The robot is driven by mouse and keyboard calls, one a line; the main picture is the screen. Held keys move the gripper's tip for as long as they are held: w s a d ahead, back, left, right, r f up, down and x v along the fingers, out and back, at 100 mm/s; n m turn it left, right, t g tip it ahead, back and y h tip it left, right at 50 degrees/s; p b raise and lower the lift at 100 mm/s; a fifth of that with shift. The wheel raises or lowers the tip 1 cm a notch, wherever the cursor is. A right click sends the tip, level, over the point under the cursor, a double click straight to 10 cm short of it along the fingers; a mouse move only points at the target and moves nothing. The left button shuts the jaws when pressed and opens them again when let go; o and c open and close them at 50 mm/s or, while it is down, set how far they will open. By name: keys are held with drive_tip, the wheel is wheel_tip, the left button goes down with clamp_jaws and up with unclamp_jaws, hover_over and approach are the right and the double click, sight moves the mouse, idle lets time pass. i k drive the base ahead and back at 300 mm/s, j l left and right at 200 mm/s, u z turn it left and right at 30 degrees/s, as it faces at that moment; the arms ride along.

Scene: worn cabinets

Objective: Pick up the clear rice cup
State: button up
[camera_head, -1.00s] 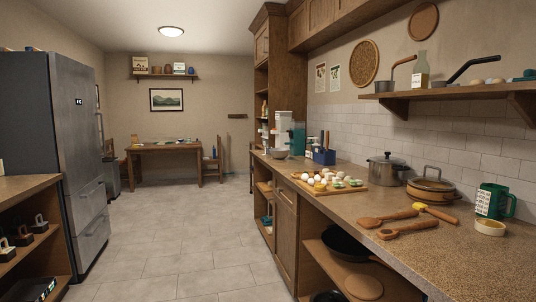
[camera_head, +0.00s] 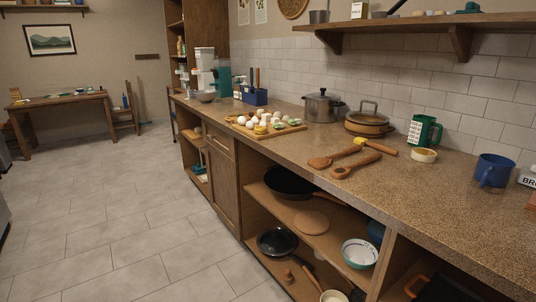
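I cannot make out a clear rice cup for certain in the head view. On the counter (camera_head: 300,150), a white and clear appliance (camera_head: 205,64) stands at the far end with a grey bowl (camera_head: 206,96) in front of it. Any small clear cup there is too small to tell. A green mug (camera_head: 432,133) with a pale label and a blue mug (camera_head: 492,171) stand toward the right. My gripper is not in view.
A wooden board (camera_head: 293,130) with eggs, a metal pot (camera_head: 321,105), a lidded pan (camera_head: 368,122) and wooden utensils (camera_head: 346,159) occupy the counter. Open shelves below hold a black pan (camera_head: 290,182) and a patterned bowl (camera_head: 359,254). The tiled floor (camera_head: 110,220) at left is clear.

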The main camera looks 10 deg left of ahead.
sight(191, 95)
drive_tip(key=i+j+u, duration=0.65)
drive_tip(key=i+u, duration=0.6)
drive_tip(key=i, duration=4)
drive_tip(key=i+j+z, duration=0.1)
drive_tip(key=i, duration=0.4)
drive_tip(key=i+j, duration=0.1)
drive_tip(key=i, duration=0.35)
drive_tip(key=i+j+z, duration=0.15)
drive_tip(key=i, duration=0.3)
drive_tip(key=i+j+z, duration=0.1)
drive_tip(key=i, duration=0.4)
drive_tip(key=i+l, duration=0.3)
drive_tip(key=i, duration=0.1)
